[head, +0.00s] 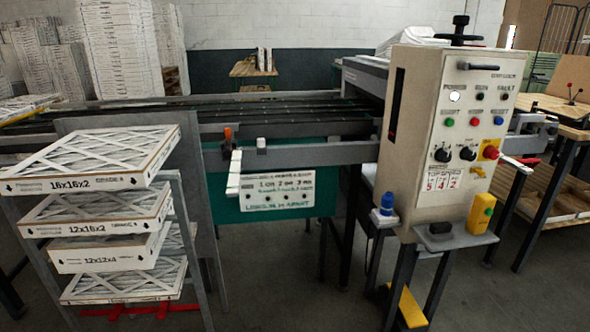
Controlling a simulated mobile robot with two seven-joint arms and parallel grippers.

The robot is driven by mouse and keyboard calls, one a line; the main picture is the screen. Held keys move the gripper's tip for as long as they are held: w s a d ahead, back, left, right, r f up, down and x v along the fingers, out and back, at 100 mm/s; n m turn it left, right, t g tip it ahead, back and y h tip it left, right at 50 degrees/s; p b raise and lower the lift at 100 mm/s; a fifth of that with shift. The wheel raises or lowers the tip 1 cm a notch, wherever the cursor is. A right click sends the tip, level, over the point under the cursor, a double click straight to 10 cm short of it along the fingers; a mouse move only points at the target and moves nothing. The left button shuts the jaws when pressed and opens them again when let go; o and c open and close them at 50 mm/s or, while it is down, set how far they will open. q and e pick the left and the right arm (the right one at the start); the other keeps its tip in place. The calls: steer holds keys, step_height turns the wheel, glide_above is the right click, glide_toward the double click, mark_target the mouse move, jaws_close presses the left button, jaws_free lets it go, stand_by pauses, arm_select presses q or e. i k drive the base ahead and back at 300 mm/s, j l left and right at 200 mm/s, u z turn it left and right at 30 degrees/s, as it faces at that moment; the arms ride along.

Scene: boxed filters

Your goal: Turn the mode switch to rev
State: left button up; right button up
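The beige control panel (420,140) stands upright on the right side of the machine. Its face carries two black rotary knobs side by side, a left knob (443,155) and a right knob (467,154). The labels around them are too small to read, so I cannot tell which is the mode switch or where either pointer is set. Neither of my grippers shows in the head view. Nothing covers the two knobs.
A red mushroom button (490,152) sits right of the knobs. Green (449,122), red (474,121) and blue (498,120) buttons are above. A yellow box (481,213) and a blue-topped part (387,203) flank the panel's base. A filter rack (188,235) stands left.

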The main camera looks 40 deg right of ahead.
mark_target(466, 153)
steer(key=z, duration=2.3)
